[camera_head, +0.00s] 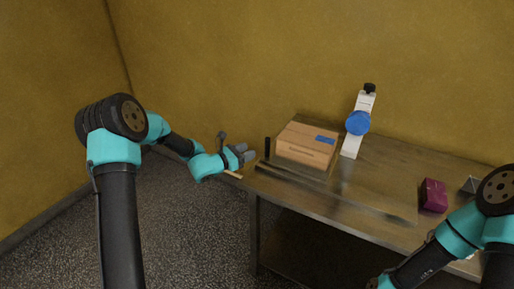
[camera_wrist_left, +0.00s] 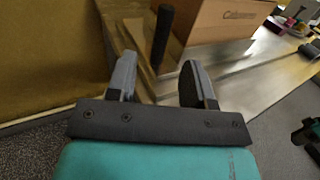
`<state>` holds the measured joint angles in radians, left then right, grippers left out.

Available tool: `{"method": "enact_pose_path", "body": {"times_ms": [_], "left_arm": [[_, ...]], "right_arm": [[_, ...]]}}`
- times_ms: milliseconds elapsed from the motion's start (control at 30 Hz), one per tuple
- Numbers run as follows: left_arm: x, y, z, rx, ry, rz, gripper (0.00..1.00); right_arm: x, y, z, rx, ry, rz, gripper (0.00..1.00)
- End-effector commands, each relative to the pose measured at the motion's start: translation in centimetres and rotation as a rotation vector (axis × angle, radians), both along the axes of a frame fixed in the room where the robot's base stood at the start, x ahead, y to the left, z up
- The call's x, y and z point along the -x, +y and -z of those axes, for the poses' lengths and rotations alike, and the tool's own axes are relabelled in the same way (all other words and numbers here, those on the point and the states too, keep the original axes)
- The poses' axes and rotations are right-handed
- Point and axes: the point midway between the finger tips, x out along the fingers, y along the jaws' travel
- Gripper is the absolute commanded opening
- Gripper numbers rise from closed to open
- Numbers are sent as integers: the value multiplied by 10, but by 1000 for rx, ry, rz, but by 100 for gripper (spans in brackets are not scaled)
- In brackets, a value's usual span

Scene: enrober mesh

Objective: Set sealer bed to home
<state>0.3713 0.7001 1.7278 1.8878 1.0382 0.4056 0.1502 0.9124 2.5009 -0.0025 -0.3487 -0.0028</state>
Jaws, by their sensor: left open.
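The carton sealer stands on the table, with a white post (camera_head: 351,142) carrying a blue disc (camera_head: 358,123) and a black knob on top. A brown cardboard carton (camera_head: 305,146) with a blue patch sits left of the post on what looks like the sealer bed; the carton hides most of it. An upright black handle (camera_head: 267,147) stands at the carton's left, and it also shows in the left wrist view (camera_wrist_left: 162,35). My left gripper (camera_head: 247,155) is open and empty, just left of the handle. In the wrist view the handle appears between the fingers, beyond their tips, apparently not touched.
A long dark rail (camera_head: 335,193) runs along the table's front edge. A magenta box (camera_head: 433,195) and a grey object (camera_head: 470,185) are at the right, near my right arm. The tabletop (camera_head: 390,165) between post and magenta box is clear. A yellow wall stands behind.

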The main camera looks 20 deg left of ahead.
Motion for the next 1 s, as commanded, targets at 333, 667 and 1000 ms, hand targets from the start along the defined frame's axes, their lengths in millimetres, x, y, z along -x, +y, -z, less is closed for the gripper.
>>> {"method": "enact_pose_path", "body": {"times_ms": [333,667,1000], "left_arm": [[50,39,0,0,1,-3,48],[62,48,0,1,0,-2,48],[62,48,0,0,0,-1,48]], "right_arm": [[0,0,0,0,0,0,43],[0,0,0,0,0,0,43],[0,0,0,0,0,0,43]]}}
